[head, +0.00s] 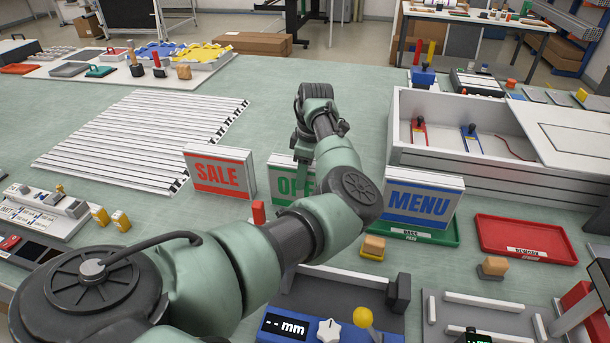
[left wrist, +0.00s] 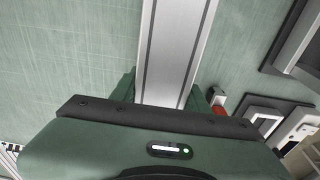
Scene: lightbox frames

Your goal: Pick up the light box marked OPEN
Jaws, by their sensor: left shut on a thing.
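The light box marked OPEN (head: 283,174), white with green letters, stands between the SALE box and the MENU box in the head view. My left arm hides its right part. My left gripper (head: 304,150) is over its top edge and is shut on it. In the left wrist view the box's long white and grey top (left wrist: 176,50) runs between the two fingers of my left gripper (left wrist: 164,95). The red SALE light box (head: 219,172) stands to its left and the blue MENU light box (head: 423,195) to its right. My right gripper is not in view.
White slats (head: 140,135) lie on the green table at the left. A large white case (head: 470,160) stands at the right, behind a green tray (head: 440,236) and a red tray (head: 525,238). A fixture with a "mm" display (head: 290,326) is in front.

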